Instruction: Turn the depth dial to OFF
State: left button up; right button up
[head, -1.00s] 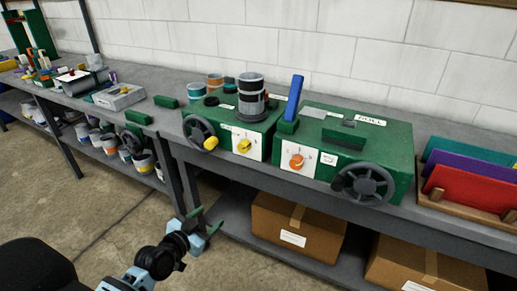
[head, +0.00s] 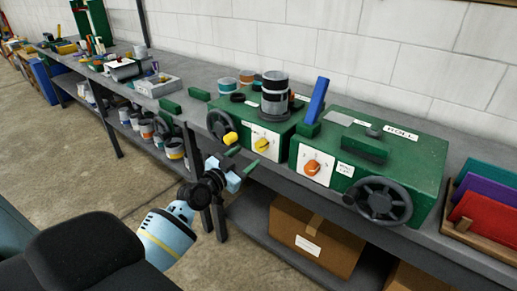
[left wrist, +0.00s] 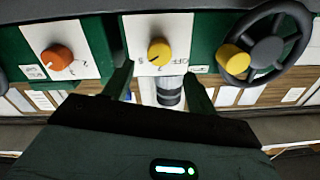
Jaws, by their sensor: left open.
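Two dials sit on white plates on the green machines; I cannot read which is labelled depth. The yellow dial (head: 262,145) is on the left machine (head: 290,128). In the left wrist view, which is upside down, the yellow dial (left wrist: 159,52) has OFF printed beside it; its exact setting is unclear. The orange dial (head: 312,168) is on the right machine and also shows in the left wrist view (left wrist: 57,58). My left gripper (head: 241,161) is open and empty in front of the left machine, its fingers (left wrist: 158,80) pointing toward the yellow dial, apart from it.
A handwheel (head: 220,125) with a yellow knob is just left of the yellow dial. A larger handwheel (head: 384,201) is on the right machine. Cans stand atop the left machine. Cardboard boxes (head: 315,236) sit on the lower shelf. The floor before the bench is open.

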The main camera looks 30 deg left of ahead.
aim_at(259, 147)
pick_arm(q)
jog(key=shift+w+d, duration=0.15)
jog(key=shift+w, duration=1.6)
jog(key=shift+w+d, duration=0.1)
jog(key=shift+w, duration=1.6)
jog(key=c, duration=1)
